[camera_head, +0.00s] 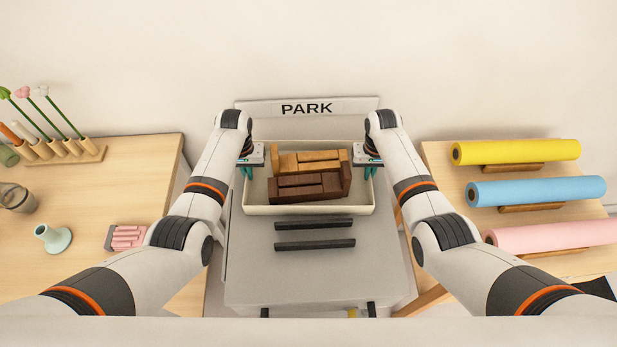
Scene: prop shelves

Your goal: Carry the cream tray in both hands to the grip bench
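My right gripper (369,171) is at the right end in the same way. The fingertips are small and partly hidden by the arms and wall, so I cannot tell whether they are closed on the rim. No sign here reads grip bench; a sign behind the tray reads PARK (307,108).
The grey top (305,285) has two dark bars (314,234) in front of the tray. A wooden table at left holds a flower rack (62,152), a pale green vase (53,238) and pink pieces (127,237). A right table holds yellow, blue and pink rolls (535,190).

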